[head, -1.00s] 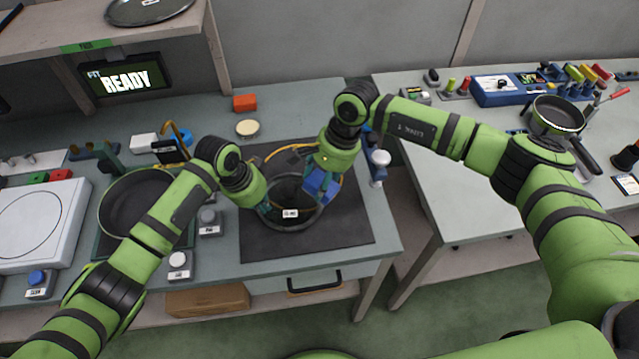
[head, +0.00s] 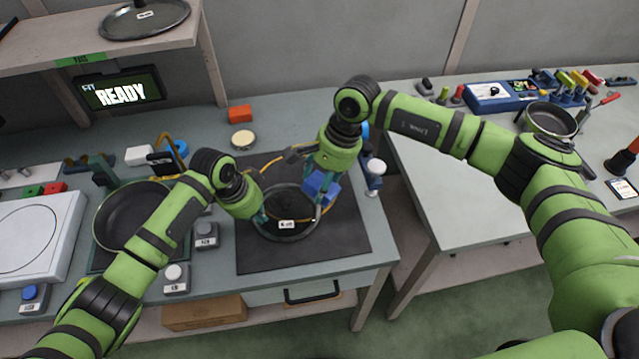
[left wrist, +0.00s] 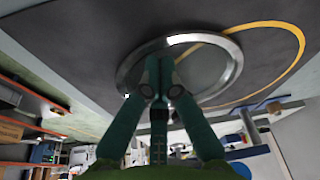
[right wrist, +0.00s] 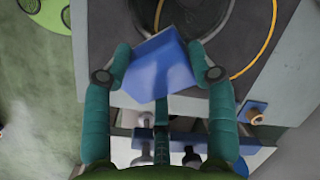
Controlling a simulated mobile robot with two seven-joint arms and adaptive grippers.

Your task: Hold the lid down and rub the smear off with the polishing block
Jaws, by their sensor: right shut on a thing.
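A round lid with a pale metal rim and a small white label (head: 286,224) lies on the dark mat (head: 345,238); its rim also shows in the left wrist view (left wrist: 236,58). My left gripper (head: 262,217) is at the lid's left side, and its fingertips meet over the lid in the left wrist view (left wrist: 160,63). My right gripper (head: 320,193) is shut on the blue polishing block (head: 322,183), over the lid's right far side. The block shows tilted between the fingers in the right wrist view (right wrist: 160,65). I cannot make out the smear or whether the block touches the lid.
A dark pan (head: 128,215) stands left of the mat, with button boxes (head: 205,236) between. A yellow line curves around the lid. A cream disc (head: 242,140) and orange block (head: 240,114) lie behind. A white-topped post (head: 375,168) stands right of the mat.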

